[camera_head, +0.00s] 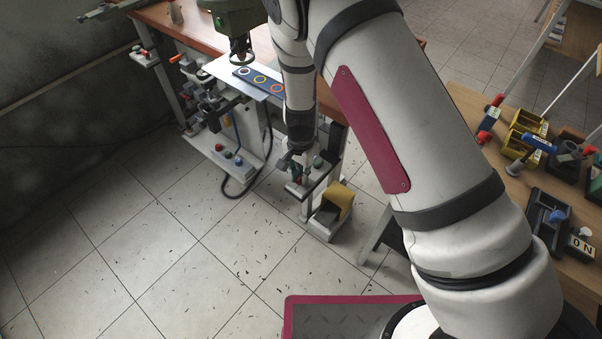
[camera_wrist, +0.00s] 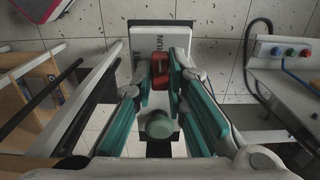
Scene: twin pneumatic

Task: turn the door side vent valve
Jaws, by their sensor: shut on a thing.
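My gripper (camera_head: 297,160) reaches down to a small panel on the front of the machine bench. In the wrist view its teal fingers (camera_wrist: 161,82) lie on both sides of a red valve handle (camera_wrist: 160,70) and are shut on it. The handle sits on a white panel (camera_wrist: 148,45) with dark lettering, partly "RUN". A round green knob (camera_wrist: 159,124) stands on the same panel, between the fingers and nearer the wrist. In the head view the red part is small and mostly hidden by my gripper.
A yellow-covered foot pedal (camera_head: 338,198) stands on the floor below the panel. A button box (camera_head: 228,157) with coloured buttons and a black hose (camera_head: 243,186) is left of my gripper. A wooden table (camera_head: 470,105) with parts is at right.

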